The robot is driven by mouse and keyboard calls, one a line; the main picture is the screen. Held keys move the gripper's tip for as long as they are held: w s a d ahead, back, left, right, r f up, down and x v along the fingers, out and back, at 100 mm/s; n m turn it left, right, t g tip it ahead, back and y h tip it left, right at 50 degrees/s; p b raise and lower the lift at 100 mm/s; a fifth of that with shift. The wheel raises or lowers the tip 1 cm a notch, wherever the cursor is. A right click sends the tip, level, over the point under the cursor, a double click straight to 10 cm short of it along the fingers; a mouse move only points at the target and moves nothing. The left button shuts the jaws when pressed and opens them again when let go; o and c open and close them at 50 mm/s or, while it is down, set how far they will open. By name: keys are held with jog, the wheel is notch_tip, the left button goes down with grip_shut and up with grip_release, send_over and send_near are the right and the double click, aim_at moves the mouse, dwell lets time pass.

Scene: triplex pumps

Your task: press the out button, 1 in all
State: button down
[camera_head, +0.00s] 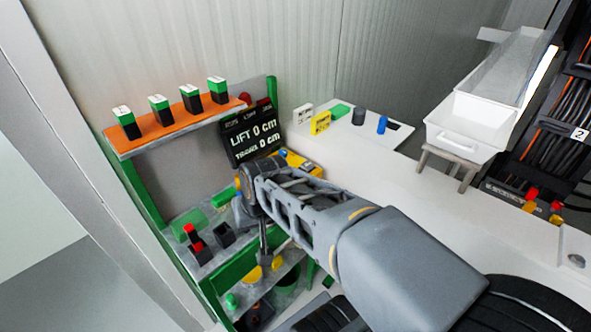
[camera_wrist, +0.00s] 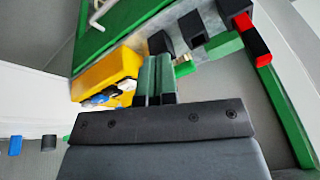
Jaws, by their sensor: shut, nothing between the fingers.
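A yellow control box (camera_wrist: 108,72) lies to the left of my gripper in the wrist view, with several small white, blue and dark buttons (camera_wrist: 112,97) on its face. Their labels are too small to read, so I cannot tell which one is the out button. In the head view the yellow box (camera_head: 297,160) is partly hidden behind my arm. My gripper (camera_wrist: 157,62) is shut and empty, its fingers just right of the box in the wrist view. I cannot tell whether they touch it. In the head view my arm hides the fingertips.
A black display (camera_head: 252,135) reads LIFT 0 cm, with a second 0 cm line below. A green-framed shelf (camera_head: 150,205) stands at the left, with several green-topped blocks on its orange top (camera_head: 170,128). A white bench (camera_head: 400,180) extends right, with a white tray (camera_head: 462,135).

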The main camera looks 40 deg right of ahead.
jog(key=w+d+r+m+y+p, duration=0.2)
jog(key=w+d+r+m+p, duration=0.3)
jog(key=w+d+m, duration=0.45)
jog(key=w+d+m+t+p, duration=0.3)
jog(key=w+d+m, duration=0.3)
jog(key=d+m, duration=0.5)
jog(key=shift+d+r, duration=0.25)
jog(key=shift+d, duration=0.55)
jog(key=shift+f, duration=0.1)
notch_tip(320, 180, down, 9)
jog(key=b, duration=0.7)
jog(key=shift+r, duration=0.2)
jog(key=shift+f+b, duration=0.1)
jog(key=shift+b, duration=0.2)
jog(key=shift+f, duration=0.3)
